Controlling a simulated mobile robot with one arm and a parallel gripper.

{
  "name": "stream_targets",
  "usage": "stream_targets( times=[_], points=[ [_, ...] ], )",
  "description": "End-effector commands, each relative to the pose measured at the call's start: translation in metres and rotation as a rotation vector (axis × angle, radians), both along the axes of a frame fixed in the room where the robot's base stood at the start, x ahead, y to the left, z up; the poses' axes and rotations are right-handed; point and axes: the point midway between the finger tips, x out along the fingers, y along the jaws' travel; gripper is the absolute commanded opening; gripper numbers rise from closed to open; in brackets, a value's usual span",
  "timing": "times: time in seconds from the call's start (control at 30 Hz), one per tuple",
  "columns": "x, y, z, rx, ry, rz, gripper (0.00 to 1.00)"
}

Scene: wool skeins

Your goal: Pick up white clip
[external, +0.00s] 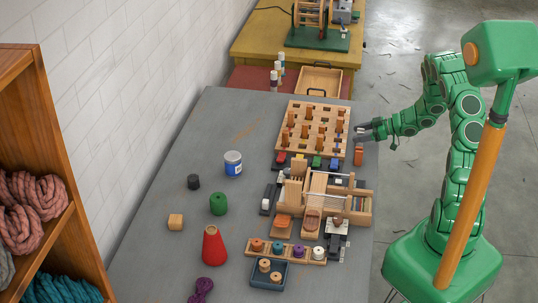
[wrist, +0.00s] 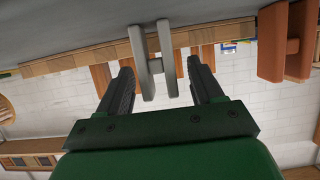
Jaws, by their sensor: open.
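The white clip (wrist: 145,75) is a pale grey-white, H-shaped piece in the wrist view. It stands upright at the edge of the table and shows in the gap between my two dark fingers. My gripper (wrist: 160,66) is open, with one finger on each side of the clip and visible space on both sides. How deep the clip sits between the fingers is hard to tell. In the external view my gripper (external: 364,131) is at the right edge of the grey table (external: 150,240), beside the pegboard. The clip is not clearly distinguishable from the fingertips there.
An orange-brown clip (wrist: 285,45) stands to the right in the wrist view; it also shows in the external view (external: 358,155). The wooden pegboard (external: 290,146) with upright pegs is close to my gripper. A wooden loom (external: 325,200) stands nearer the camera.

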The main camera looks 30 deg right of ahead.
Motion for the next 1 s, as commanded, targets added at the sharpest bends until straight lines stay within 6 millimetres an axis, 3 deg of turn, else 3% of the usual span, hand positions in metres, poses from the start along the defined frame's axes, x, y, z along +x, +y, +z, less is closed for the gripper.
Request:
stream_targets(
  times=[0.2, 0.5, 0.83, 1.0],
  points=[
    [0.0108, 0.0111, -0.0067, 0.000, 0.000, 0.001, 0.66],
    [0.0120, 0.0119, -0.0075, -0.001, 0.001, 0.000, 0.64],
    [0.0118, 0.0118, -0.0075, -0.001, 0.001, 0.000, 0.14],
    [0.0118, 0.0117, -0.0074, -0.001, 0.001, 0.000, 0.11]
  ],
)
